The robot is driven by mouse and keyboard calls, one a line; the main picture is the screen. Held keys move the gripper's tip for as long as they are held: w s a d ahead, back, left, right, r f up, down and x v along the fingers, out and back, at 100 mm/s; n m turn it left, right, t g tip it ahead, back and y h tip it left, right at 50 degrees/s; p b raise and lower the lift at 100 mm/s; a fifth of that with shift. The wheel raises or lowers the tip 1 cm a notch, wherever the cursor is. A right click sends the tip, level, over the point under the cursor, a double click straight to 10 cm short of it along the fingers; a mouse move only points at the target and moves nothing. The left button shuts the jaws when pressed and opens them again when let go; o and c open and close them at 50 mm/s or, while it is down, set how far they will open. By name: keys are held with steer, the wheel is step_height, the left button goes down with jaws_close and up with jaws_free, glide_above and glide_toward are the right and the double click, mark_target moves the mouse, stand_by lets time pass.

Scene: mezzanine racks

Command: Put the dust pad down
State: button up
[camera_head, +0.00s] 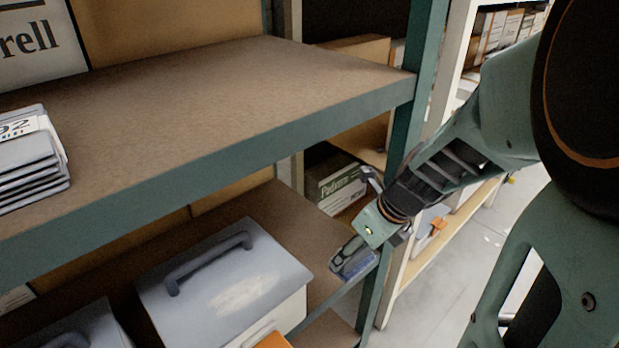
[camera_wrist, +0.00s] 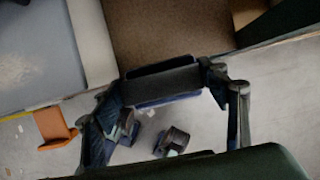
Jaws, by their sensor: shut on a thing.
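The dust pad (camera_head: 358,267) is a small flat blue-grey piece at the end of my gripper (camera_head: 350,256). My gripper is shut on it, beside the front right corner of the lower shelf (camera_head: 290,262), close to the green upright. In the wrist view, the dark pad (camera_wrist: 165,86) lies across between the fingers, over the shelf's front edge, with bare brown shelf board above it. The fingers hide part of the pad. I cannot tell whether the pad touches the shelf.
A grey-lidded box with a handle (camera_head: 225,285) stands left of the gripper on the lower shelf. A Padrern-like labelled carton (camera_head: 335,182) is behind. The upper shelf (camera_head: 230,95) overhangs, with stacked grey packs (camera_head: 28,165) at left. A green upright (camera_head: 385,215) is close right.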

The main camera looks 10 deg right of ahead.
steer(key=w+f+b, duration=0.1)
steer(key=w+f, duration=0.1)
steer(key=w, duration=0.1)
steer(key=w+f+b, duration=0.1)
steer(key=w+f, duration=0.2)
steer(key=w, duration=0.1)
steer(key=w+a+f+b, duration=0.1)
steer(key=w+f, duration=0.2)
steer(key=w, duration=0.1)
steer(key=shift+a, duration=0.1)
steer(key=shift+w+f+b, duration=0.35)
steer(key=shift+f, duration=0.15)
steer(key=shift+w+f+b, duration=0.1)
steer(key=shift+f+b, duration=0.65)
steer(key=shift+f, duration=0.8)
steer(key=shift+f, duration=0.2)
steer(key=o, duration=1)
steer(key=shift+r, duration=0.15)
